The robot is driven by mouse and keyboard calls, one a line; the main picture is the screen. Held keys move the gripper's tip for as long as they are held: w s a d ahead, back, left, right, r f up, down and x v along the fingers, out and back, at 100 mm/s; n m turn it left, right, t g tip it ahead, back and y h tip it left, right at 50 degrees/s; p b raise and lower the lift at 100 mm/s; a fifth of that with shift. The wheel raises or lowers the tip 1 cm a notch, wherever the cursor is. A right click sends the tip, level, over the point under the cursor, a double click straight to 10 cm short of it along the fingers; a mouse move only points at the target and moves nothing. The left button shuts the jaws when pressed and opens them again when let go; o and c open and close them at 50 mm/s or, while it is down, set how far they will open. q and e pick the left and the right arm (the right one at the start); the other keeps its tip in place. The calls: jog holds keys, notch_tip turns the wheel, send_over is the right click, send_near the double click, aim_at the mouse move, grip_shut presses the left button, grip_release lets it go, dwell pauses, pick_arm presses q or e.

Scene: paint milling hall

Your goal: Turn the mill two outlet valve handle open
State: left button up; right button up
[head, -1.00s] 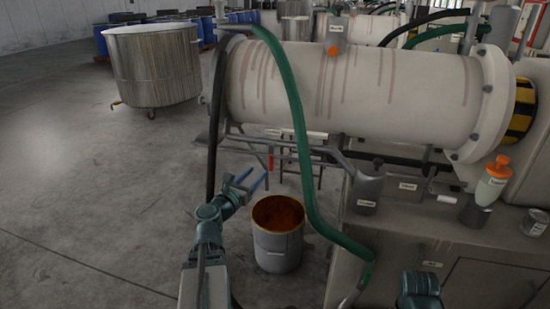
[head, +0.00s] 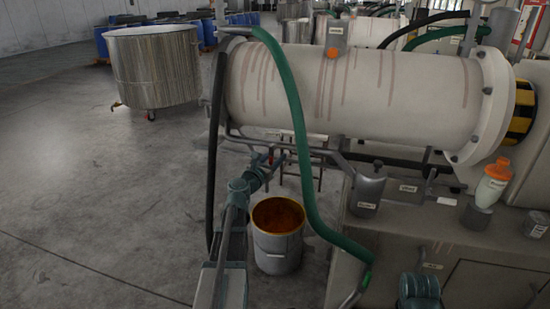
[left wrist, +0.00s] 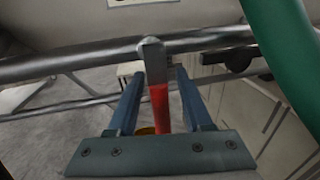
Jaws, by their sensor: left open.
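The valve handle (left wrist: 160,105) has a red grip and a grey metal end, and hangs below a grey pipe (left wrist: 215,38) in the left wrist view. My left gripper (left wrist: 159,74) is open, with its two blue fingers on either side of the handle and gaps visible on both sides. In the head view my left gripper (head: 277,163) is below the near end of the white mill cylinder (head: 350,90), and little of the handle shows.
A green hose (head: 300,130) hangs just right of my left gripper. An open drum (head: 277,245) with rusty-brown contents stands below it. A black hose (head: 213,150) hangs to the left. A large metal vat (head: 155,75) stands farther left, with open floor before it.

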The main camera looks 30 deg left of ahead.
pick_arm(q)
grip_shut()
dwell(1.4)
